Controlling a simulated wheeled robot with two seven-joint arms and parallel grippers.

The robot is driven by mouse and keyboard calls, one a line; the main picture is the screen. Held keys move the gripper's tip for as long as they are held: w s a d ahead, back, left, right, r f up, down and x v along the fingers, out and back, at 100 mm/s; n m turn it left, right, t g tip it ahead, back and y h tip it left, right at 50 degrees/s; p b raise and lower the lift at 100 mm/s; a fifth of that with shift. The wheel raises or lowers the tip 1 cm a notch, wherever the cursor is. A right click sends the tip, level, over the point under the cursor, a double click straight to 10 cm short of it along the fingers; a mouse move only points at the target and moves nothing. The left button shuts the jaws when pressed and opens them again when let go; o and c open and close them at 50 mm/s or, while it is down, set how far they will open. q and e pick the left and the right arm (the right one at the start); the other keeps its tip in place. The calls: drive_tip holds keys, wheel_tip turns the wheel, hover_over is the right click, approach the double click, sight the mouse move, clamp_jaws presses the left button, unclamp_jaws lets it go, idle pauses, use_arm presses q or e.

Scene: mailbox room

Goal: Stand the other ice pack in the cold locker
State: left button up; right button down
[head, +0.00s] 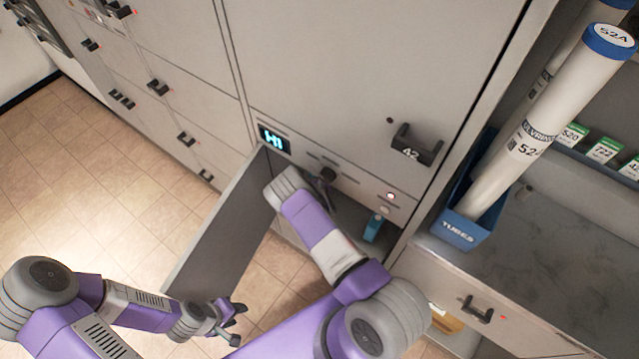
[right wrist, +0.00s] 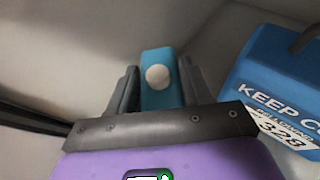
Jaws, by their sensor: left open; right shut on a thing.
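The cold locker's grey door (head: 222,232) hangs open below a lit display (head: 274,139) in the head view. My right arm reaches into the opening, and its gripper is hidden there. In the right wrist view my right gripper (right wrist: 160,88) is shut on a teal ice pack (right wrist: 158,65) with a pale round spot, held upright between the fingers. A small teal piece (head: 373,227) shows inside the locker, right of my arm; I cannot tell whether it is the held pack or another. My left gripper (head: 233,313) is open and empty outside the door.
A blue cooler box (right wrist: 285,75) with a white label stands close to the right of the held pack. A blue tube holder (head: 458,229) with tall white tubes (head: 545,125) stands on the counter at right. Tiled floor (head: 95,175) is clear at left.

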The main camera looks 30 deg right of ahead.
drive_tip(key=shift+f+b, duration=1.05)
drive_tip(key=shift+f, duration=1.05)
drive_tip(key=shift+f, duration=0.15)
drive_tip(key=shift+c, duration=2.4)
unclamp_jaws()
drive_tip(key=p+v, duration=0.4)
drive_tip(key=v, duration=0.8)
drive_tip(key=shift+p, duration=0.3)
